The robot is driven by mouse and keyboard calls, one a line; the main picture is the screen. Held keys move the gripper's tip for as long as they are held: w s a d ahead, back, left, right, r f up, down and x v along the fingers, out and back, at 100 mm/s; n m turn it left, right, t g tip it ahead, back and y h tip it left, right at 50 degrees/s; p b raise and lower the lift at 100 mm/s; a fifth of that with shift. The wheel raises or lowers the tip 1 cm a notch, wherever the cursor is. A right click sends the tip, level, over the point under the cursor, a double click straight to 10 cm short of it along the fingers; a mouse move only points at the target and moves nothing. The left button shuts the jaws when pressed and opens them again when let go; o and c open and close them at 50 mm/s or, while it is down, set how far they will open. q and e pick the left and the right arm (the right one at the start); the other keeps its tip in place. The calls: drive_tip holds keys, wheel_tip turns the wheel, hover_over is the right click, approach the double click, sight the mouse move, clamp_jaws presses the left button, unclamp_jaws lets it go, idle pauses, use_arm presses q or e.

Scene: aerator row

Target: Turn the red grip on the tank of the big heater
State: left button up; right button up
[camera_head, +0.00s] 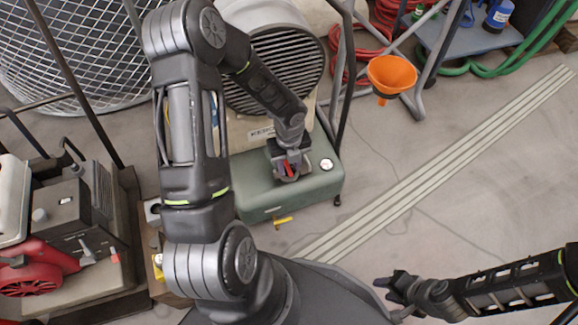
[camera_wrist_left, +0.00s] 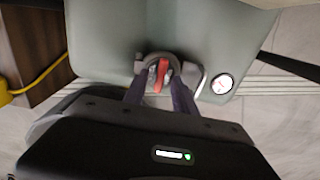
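The big heater (camera_head: 275,62) has a dark slatted round outlet over a green tank (camera_head: 310,186). The red grip (camera_head: 287,168) is on top of the tank, partly hidden by my left gripper (camera_head: 287,171). In the left wrist view the red grip (camera_wrist_left: 161,75) stands on a grey round base, between the two fingers of my left gripper (camera_wrist_left: 160,82). The fingers are close on both sides of it; whether they press on it is hard to see. My right gripper (camera_head: 392,285) is low at the right, away from the heater, and its fingers are not clear.
A round gauge (camera_head: 326,164) sits on the tank right of the grip. A yellow lever (camera_head: 283,221) sticks out at the tank's front. A red machine (camera_head: 38,268) is at the left.

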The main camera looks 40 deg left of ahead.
use_arm(q)
drive_tip(key=shift+c, duration=0.4)
clamp_jaws()
